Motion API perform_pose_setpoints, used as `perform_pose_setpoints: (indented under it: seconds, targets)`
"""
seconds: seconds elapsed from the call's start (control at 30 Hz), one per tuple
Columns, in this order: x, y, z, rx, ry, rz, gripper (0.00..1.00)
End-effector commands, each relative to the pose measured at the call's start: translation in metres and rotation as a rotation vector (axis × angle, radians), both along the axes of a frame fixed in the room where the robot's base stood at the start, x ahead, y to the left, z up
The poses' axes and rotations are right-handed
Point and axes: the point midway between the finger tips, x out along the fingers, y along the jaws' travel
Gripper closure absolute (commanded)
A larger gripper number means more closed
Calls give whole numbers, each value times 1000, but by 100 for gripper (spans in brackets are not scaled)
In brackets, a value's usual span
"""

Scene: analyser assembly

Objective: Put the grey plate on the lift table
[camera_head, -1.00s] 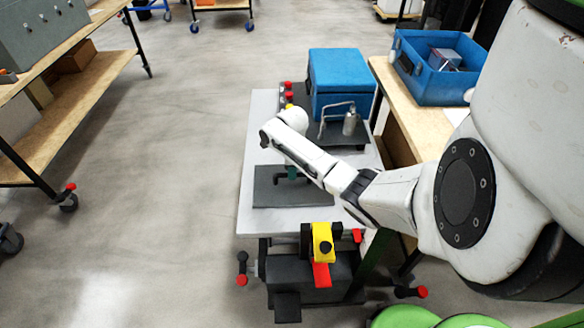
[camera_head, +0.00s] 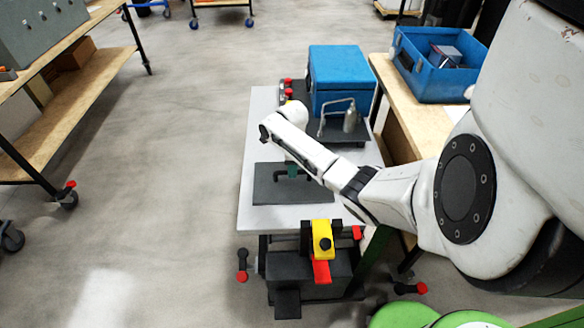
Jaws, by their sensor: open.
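The grey plate (camera_head: 275,192) is a flat dark rectangle lying on the light top of the lift table (camera_head: 256,137), towards its near end. My gripper (camera_head: 291,172) hangs above the plate from the end of my white arm. It points down with its jaws open. The arm hides part of the plate's right side. I cannot tell whether the fingertips touch the plate.
A blue box (camera_head: 340,75) and a metal fitting (camera_head: 350,115) stand on a dark base at the table's far end. A yellow and red clamp (camera_head: 321,250) sits at the near edge. A wooden bench with a blue crate (camera_head: 436,82) is at the right.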

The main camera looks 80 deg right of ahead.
Motion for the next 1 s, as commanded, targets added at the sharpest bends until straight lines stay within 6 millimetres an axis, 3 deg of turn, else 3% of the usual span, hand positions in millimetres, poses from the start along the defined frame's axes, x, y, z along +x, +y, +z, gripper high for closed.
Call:
perform_pose_setpoints:
  seconds: [0.3,0.53,0.83,0.93,1.0]
  targets:
    - [2,0,64,-1,-5,1,56]
    - [1,0,100,-1,-3,0,56]
    - [3,4,112,1,-4,17,56]
    - [22,27,105,10,-23,122,56]
    - [43,60,96,17,-50,272,56]
